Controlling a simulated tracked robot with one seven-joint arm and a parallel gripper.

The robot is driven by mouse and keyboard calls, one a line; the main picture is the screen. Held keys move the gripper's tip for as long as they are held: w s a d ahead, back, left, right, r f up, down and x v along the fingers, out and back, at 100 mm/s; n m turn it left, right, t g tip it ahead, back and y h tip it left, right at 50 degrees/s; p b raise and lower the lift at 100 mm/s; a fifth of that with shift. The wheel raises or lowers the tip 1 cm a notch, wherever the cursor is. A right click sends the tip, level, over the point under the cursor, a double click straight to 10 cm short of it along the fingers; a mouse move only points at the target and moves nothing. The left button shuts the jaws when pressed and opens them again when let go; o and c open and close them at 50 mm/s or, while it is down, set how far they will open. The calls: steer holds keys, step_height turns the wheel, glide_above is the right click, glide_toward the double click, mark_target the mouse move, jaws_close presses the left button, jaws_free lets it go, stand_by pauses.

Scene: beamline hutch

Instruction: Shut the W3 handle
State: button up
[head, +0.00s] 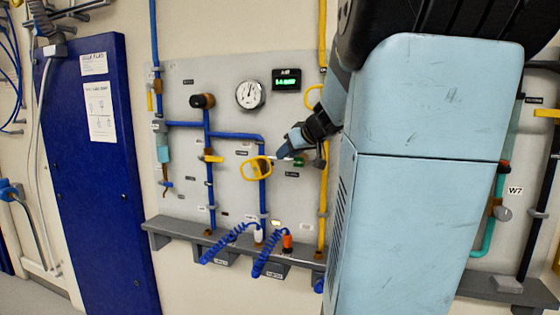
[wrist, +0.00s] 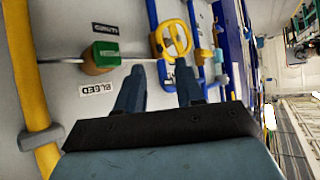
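No label reading W3 is legible, so I cannot tell which handle is W3. A yellow oval handle (head: 256,168) sits on a blue pipe on the grey panel; a yellow handle ring (wrist: 177,40) shows in the wrist view, just beyond my fingertips. My gripper (head: 282,156) is close to the panel, right of the oval handle. In the wrist view my gripper (wrist: 160,70) has its two fingers apart with nothing visibly held between them. Whether a fingertip touches the panel or handle cannot be told. A yellow lever (head: 212,158) lies across the pipe further left.
A green knob (wrist: 102,55) beside a "BLEED" label is close left of my fingers. A yellow pipe (wrist: 38,120) runs along that side. My arm hides the panel's right part; a W7 label (head: 515,190) shows beyond.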

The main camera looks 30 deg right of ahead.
steer(key=shift+v, duration=2)
